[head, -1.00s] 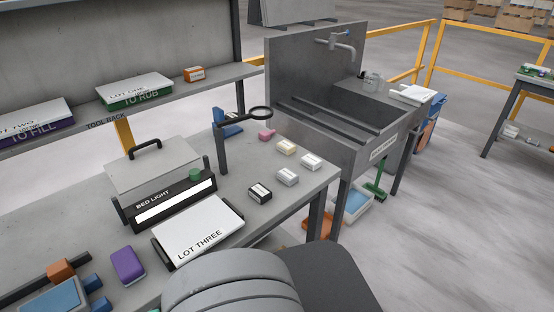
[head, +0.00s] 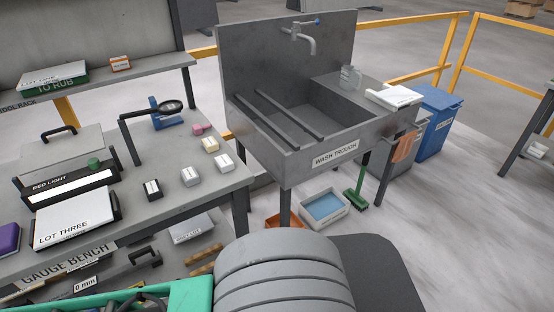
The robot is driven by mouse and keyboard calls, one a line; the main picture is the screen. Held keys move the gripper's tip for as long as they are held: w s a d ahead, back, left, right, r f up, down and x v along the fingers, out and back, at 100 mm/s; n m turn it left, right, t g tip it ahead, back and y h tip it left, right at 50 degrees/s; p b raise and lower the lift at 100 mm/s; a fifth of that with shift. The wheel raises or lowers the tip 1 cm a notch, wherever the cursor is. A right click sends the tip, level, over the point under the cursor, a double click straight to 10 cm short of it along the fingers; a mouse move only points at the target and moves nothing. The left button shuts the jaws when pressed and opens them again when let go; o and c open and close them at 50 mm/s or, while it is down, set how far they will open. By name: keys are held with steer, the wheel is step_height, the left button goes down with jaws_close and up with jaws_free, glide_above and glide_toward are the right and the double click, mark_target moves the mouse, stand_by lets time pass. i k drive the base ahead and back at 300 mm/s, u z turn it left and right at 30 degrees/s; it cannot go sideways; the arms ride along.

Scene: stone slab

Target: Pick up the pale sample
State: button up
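Several small block samples stand on the right end of the gauge bench (head: 105,225) in the head view. They are a cream block (head: 210,146), a white block (head: 223,163), a light grey block (head: 191,177) and a dark block (head: 152,190), each with a pale label on top. The labels are too small to read, so I cannot tell which block is the pale sample. All stand apart and in the open.
A magnifier on a stand (head: 125,140) and a pink item (head: 202,129) stand behind the samples. The LOT THREE board (head: 75,215) and the bed light (head: 70,187) are to their left. The wash trough (head: 290,160) is beyond the bench's right end, with a tub (head: 325,206) below.

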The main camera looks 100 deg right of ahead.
mark_target(224, 164)
steer(key=k, duration=0.6)
steer(key=z, duration=1)
steer(key=i, duration=0.5)
steer(key=z, duration=0.05)
